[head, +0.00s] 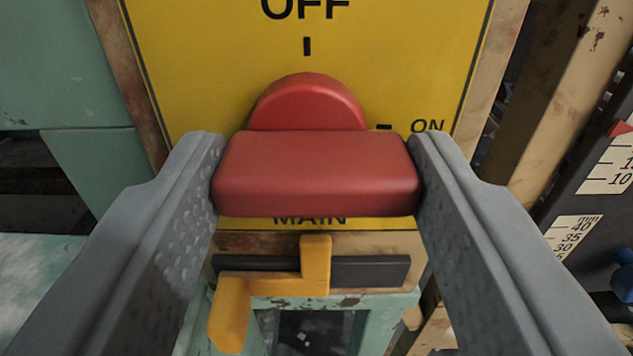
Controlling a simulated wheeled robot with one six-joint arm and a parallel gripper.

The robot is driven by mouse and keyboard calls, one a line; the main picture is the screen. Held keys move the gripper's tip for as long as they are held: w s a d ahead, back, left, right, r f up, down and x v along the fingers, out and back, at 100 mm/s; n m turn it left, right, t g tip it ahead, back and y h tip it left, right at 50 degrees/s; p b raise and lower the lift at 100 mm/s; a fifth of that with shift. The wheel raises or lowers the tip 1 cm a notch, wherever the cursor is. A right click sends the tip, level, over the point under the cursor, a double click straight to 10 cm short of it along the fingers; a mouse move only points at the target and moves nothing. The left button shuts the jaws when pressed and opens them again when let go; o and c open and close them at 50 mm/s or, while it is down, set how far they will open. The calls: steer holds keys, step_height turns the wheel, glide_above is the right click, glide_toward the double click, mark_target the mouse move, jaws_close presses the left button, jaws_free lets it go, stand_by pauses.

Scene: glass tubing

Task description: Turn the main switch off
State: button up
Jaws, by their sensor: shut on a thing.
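The main switch is a red knob with a wide handle bar (316,172) in front of a round red base (307,103). It sits on a yellow plate (210,50) marked OFF at the top, ON at the right and MAIN below. The bar lies level across the picture, its right end toward the ON side. My gripper (316,170) is shut on the bar, one grey finger against each end. The bar hides part of the base and of the word MAIN.
Below the plate is a yellow-orange lever (316,265) in a dark slot (370,270). A pale green cabinet (60,75) stands at the left. At the right are a rusty beige post (565,90) and a dark panel with ruler scales (610,165).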

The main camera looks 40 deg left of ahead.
steer(key=shift+n, duration=0.4)
steer(key=n, duration=1.3)
steer(key=shift+s+a, duration=0.1)
steer(key=shift+a+n, duration=0.1)
steer(key=shift+n, duration=1.9)
steer(key=shift+f, duration=0.1)
steer(key=o, duration=1)
steer(key=shift+s, duration=0.1)
